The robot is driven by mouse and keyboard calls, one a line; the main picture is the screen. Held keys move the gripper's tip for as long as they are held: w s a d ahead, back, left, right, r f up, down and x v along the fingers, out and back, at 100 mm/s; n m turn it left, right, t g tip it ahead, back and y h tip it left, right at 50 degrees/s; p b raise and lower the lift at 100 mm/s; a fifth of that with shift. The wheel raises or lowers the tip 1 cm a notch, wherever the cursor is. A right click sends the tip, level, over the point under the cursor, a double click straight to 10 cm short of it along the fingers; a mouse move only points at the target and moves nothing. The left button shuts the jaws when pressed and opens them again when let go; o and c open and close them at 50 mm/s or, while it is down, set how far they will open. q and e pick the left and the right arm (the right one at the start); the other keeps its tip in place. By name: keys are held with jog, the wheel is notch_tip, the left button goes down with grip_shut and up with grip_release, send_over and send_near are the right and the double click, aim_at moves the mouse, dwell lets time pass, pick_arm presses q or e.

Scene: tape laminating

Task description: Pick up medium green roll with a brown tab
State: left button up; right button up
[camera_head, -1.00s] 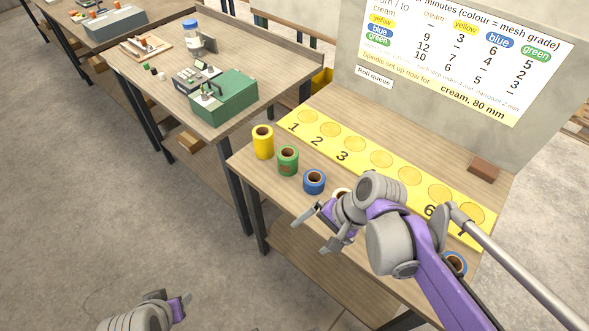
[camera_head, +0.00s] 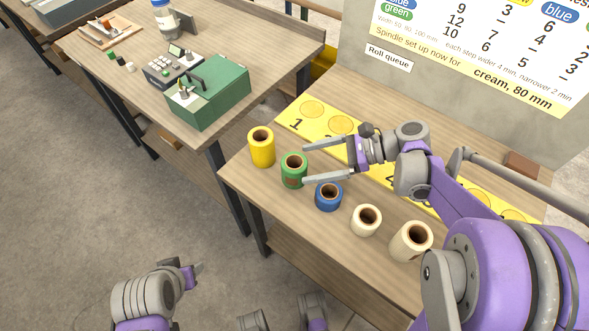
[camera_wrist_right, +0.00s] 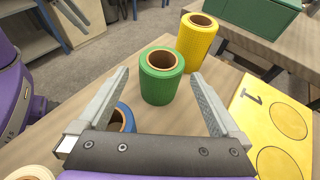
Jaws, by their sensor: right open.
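The green roll (camera_head: 293,171) stands upright on the wooden table, between the yellow roll and the blue roll. Its core is brown; I cannot clearly make out a tab on its side. My right gripper (camera_head: 304,164) is open and empty, with its fingers pointing at the green roll from the right. In the right wrist view the green roll (camera_wrist_right: 161,77) shows ahead, between the two open fingertips (camera_wrist_right: 160,73). I cannot tell if they touch it. My left gripper (camera_head: 196,274) is low at the left, away from the table; its jaws are unclear.
The yellow roll (camera_head: 262,149) stands close on the left, the blue roll (camera_head: 328,197) close on the right. Two cream rolls (camera_head: 366,221) (camera_head: 410,243) stand further right. A numbered yellow strip (camera_head: 296,124) lies behind. A green machine (camera_head: 210,96) is on another table.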

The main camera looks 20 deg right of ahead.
aim_at(303, 163)
jog(key=x, duration=0.5)
jog(key=shift+w+a, duration=0.1)
jog(key=shift+r, duration=0.1)
jog(key=c, duration=1.3)
